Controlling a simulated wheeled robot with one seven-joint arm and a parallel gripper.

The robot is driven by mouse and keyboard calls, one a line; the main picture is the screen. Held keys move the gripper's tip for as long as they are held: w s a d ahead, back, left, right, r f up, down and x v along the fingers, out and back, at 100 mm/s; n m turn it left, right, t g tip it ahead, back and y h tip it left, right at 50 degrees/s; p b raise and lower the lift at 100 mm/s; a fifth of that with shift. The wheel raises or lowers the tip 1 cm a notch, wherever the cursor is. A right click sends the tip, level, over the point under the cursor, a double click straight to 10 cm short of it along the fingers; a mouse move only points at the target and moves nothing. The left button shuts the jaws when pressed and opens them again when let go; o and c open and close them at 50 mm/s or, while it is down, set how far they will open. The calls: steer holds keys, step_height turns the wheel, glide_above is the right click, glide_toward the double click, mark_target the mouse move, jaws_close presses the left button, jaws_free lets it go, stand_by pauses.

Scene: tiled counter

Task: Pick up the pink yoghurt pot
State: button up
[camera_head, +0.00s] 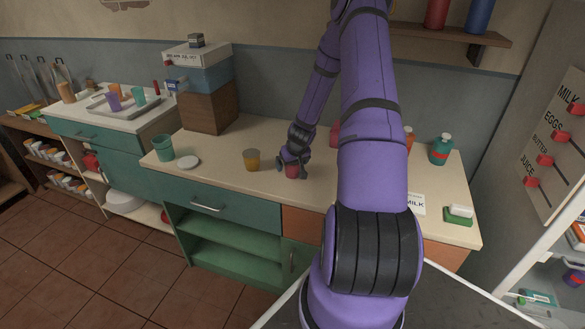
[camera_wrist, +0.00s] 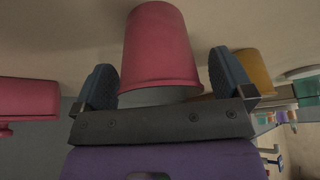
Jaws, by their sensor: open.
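The pink yoghurt pot (camera_head: 292,171) stands on the beige counter, just below my gripper (camera_head: 290,160) in the head view. In the wrist view the pink pot (camera_wrist: 160,45) is large and lies between the two fingers of my gripper (camera_wrist: 170,85).
A yellow cup (camera_head: 251,160) stands left of the pot, also in the wrist view (camera_wrist: 254,70). A teal cup (camera_head: 163,147) and white lid (camera_head: 188,162) are farther left. Another red-pink object (camera_head: 335,131) is behind.

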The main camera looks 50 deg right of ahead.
steer(key=shift+w+f, duration=0.1)
steer(key=shift+f, duration=0.15)
steer(key=shift+c, duration=0.2)
steer(key=c, duration=1)
steer(key=shift+c, duration=0.2)
steer(key=shift+r, duration=0.1)
